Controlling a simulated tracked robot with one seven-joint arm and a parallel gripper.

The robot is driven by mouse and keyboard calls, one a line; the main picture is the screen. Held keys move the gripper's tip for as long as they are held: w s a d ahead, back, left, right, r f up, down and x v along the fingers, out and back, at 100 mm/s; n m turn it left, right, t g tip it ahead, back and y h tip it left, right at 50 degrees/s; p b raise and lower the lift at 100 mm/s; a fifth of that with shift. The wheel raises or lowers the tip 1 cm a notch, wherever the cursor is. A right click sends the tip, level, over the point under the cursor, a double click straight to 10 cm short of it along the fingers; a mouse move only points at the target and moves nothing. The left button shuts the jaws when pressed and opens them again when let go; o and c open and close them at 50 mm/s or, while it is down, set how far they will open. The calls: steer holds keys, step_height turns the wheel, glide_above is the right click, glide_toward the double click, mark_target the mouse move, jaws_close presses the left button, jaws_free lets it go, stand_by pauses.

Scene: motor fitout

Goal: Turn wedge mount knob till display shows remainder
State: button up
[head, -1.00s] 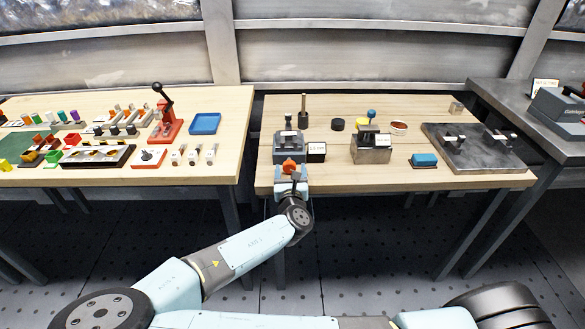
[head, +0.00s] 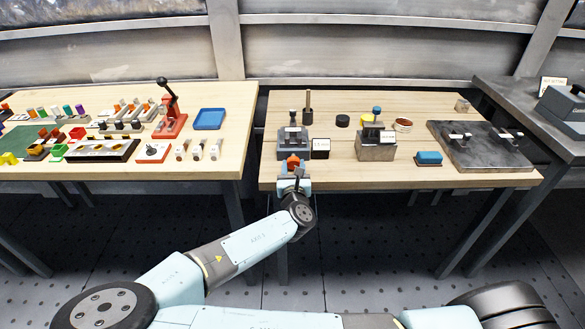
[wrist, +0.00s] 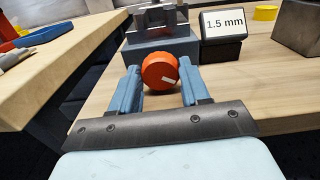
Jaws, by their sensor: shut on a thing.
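The wedge mount (head: 291,141) is a grey block near the front edge of the right-hand wooden table. It also shows in the wrist view (wrist: 162,44). Its orange round knob (wrist: 159,71) faces me, with a white mark pointing to the lower right. The display (wrist: 223,24) beside the mount reads "1.5 mm"; it is small in the head view (head: 320,148). My gripper (wrist: 160,82) has its two blue-grey fingers on either side of the knob, shut on it. In the head view my gripper (head: 293,172) covers part of the knob.
A second metal block (head: 376,146) and a blue-topped pad (head: 428,158) stand to the right, before a dark metal plate (head: 478,148). A dark upright post (head: 307,108) stands behind the mount. The left table (head: 215,168) holds many parts, with a gap between the tables.

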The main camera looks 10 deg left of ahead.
steer(key=m, duration=0.4)
steer(key=shift+d+f+m, duration=0.1)
steer(key=shift+m, duration=0.2)
steer(key=o, duration=1.1)
steer(key=shift+c, duration=0.2)
steer(key=shift+s, duration=0.15)
